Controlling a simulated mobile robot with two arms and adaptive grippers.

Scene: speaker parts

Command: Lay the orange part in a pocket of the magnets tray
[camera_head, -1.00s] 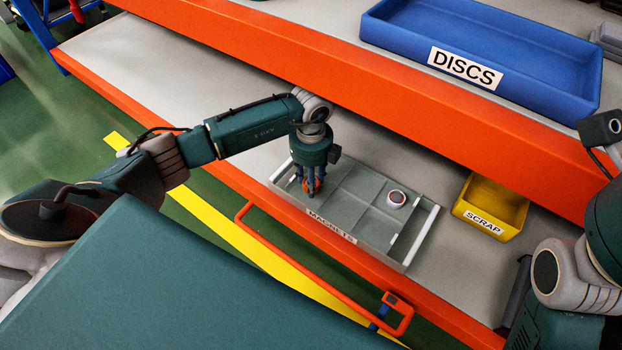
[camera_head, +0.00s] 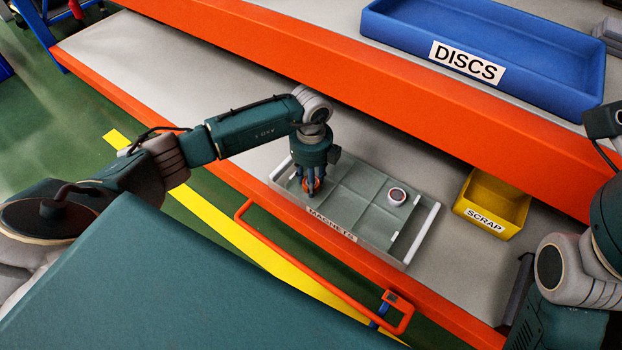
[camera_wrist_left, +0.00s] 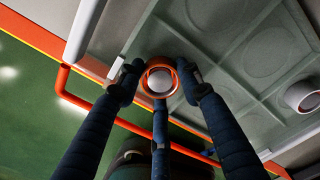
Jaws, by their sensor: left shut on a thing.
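The orange part (camera_head: 311,184) is a small ring-shaped piece with a pale centre. My left gripper (camera_head: 311,188) is shut on it, over the left end of the grey magnets tray (camera_head: 376,235). In the left wrist view the orange part (camera_wrist_left: 160,80) sits between the fingers (camera_wrist_left: 158,85) of my left gripper, above a pocket of the tray (camera_wrist_left: 225,75). I cannot tell whether it touches the pocket floor. A white ring-shaped part (camera_head: 397,196) lies in a pocket farther right and also shows in the wrist view (camera_wrist_left: 303,97). My right gripper is out of view.
A yellow scrap bin (camera_head: 490,204) stands to the right of the tray. A blue discs bin (camera_head: 480,50) is on the upper shelf, whose orange edge (camera_head: 400,115) overhangs behind the tray. An orange rail (camera_head: 320,270) runs along the front. The shelf left of my arm is clear.

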